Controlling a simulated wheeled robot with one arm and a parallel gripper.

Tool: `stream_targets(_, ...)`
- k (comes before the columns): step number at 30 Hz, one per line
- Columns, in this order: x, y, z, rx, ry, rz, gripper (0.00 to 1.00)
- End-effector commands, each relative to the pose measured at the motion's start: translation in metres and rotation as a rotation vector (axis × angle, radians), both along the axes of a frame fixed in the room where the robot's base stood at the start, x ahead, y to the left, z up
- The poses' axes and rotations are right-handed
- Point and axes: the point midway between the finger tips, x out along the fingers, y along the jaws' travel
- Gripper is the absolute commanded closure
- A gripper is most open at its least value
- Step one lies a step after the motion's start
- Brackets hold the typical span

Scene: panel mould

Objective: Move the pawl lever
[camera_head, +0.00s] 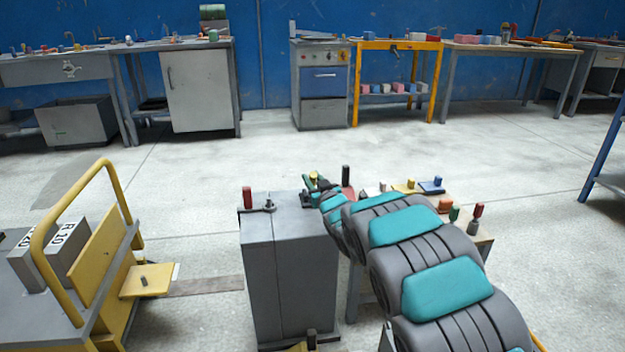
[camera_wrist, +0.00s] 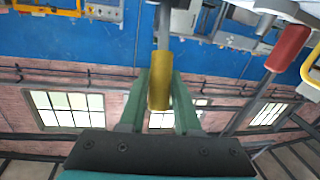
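My gripper (camera_wrist: 161,92) has green fingers. In the wrist view they lie along both sides of a yellow grip (camera_wrist: 159,80) on a grey rod, with no clear gap, so it looks shut on this grip. In the head view my gripper (camera_head: 312,188) is at the right end of the grey cabinet's top, and the yellow grip (camera_head: 313,175) shows just above it. A red-handled lever (camera_head: 247,198) stands at the cabinet's left; a red handle (camera_wrist: 289,47) also shows at the right in the wrist view. I cannot tell by sight which lever is the pawl lever.
The grey cabinet (camera_head: 285,270) stands in front of me. A small table with coloured blocks and handles, including a blue one (camera_head: 432,187), is at its right, partly behind my arm. A yellow cart (camera_head: 115,250) stands at left. Open floor (camera_head: 240,160) lies behind, before the benches.

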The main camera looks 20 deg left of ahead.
Motion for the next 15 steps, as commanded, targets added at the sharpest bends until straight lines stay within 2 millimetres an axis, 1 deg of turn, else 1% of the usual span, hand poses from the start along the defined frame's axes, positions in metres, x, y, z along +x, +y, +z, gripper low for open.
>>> stream_targets(1, 0.0000, 0.0000, 0.0000, 0.000, 0.000, 0.000, 0.75)
stream_targets(6, 0.0000, 0.0000, 0.0000, 0.000, 0.000, 0.000, 0.94)
stream_targets(8, -0.0001, 0.0000, -0.0001, 0.000, 0.000, 0.000, 1.00)
stream_targets(15, -0.0001, 0.0000, 0.0000, 0.000, 0.000, 0.000, 1.00)
